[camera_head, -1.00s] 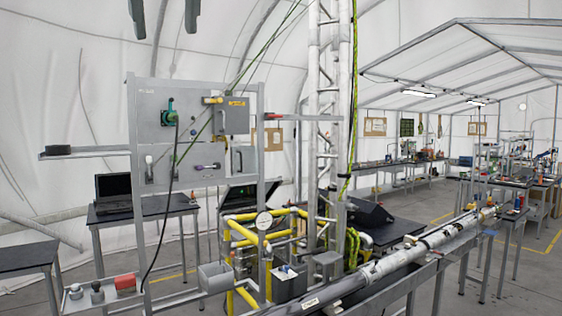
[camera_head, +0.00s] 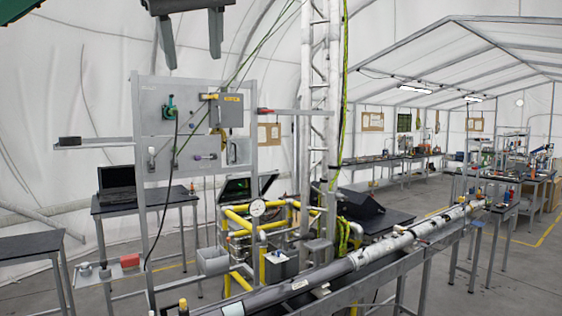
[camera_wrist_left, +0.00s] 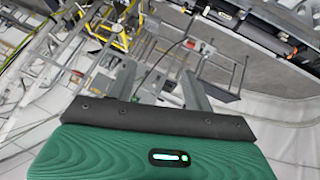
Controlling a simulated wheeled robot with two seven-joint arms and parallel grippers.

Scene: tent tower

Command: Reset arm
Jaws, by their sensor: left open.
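My left gripper (camera_head: 192,42) hangs at the top left of the head view, its two grey fingers pointing down with a clear gap between them. It is open and nothing shows between the fingers. It is in the air, above the top of the grey panel frame in the picture. In the left wrist view the same open fingers (camera_wrist_left: 160,84) reach up beyond the dark bar of the green gripper body. The right gripper is not in either view.
A grey panel (camera_head: 178,112) with a valve and a switch box stands at the left. A lattice tower (camera_head: 318,110) rises in the middle near yellow piping (camera_head: 238,222). A long pipe (camera_head: 375,252) runs along the right. A laptop (camera_head: 117,184) sits on a table behind the panel.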

